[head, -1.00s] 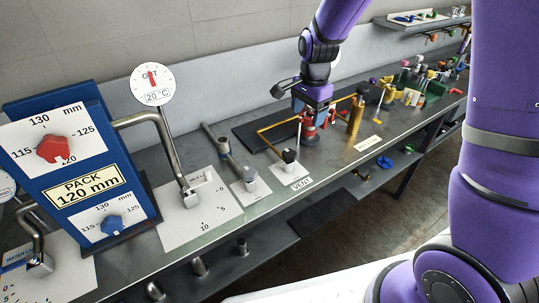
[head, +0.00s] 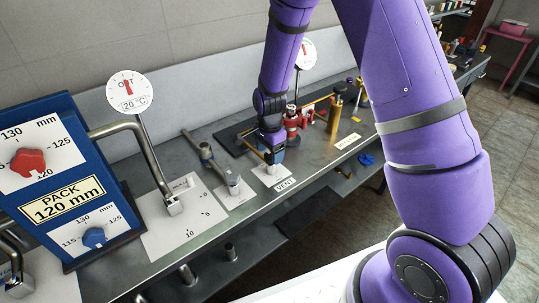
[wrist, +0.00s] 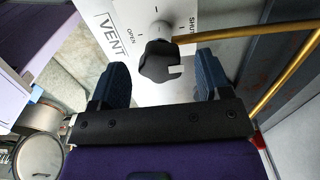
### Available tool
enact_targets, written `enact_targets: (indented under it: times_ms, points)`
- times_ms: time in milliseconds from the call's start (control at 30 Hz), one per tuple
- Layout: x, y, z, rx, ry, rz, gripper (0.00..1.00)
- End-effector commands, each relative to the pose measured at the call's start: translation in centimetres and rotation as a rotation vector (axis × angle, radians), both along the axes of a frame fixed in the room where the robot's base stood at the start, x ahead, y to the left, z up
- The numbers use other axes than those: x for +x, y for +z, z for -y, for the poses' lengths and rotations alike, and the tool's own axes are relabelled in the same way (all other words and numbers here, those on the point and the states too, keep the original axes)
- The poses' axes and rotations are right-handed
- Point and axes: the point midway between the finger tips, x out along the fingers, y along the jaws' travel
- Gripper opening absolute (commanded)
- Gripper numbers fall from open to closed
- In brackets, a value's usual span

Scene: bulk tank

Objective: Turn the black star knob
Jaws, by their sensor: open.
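The black star knob (wrist: 158,62) sits on a metal stem on the white VENT plate (wrist: 112,25), which is marked OPEN and SHUT. In the wrist view it lies between the two blue fingers of my gripper (wrist: 162,80), with gaps on both sides. The fingers are open and do not appear to touch it. In the head view my gripper (head: 270,148) is right at the VENT plate (head: 268,177), and the knob is hidden behind it.
A brass pipe (wrist: 240,30) runs close to the right finger. A metal valve (head: 225,172) stands left of the VENT plate, and red fittings (head: 293,120) stand behind it. Farther left are a round dial (head: 129,91) and a blue board (head: 62,112) with red and blue knobs.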

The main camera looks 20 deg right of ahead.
Motion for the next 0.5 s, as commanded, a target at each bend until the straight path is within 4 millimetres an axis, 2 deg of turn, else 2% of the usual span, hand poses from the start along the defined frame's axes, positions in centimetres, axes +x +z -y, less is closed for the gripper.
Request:
enact_targets:
  times_ms: [200,500]
  points:
    - [0.0,-1.5,0.0,0.000,0.000,0.000,0.71]
    - [0.0,-1.6,0.0,0.000,0.000,0.001,0.71]
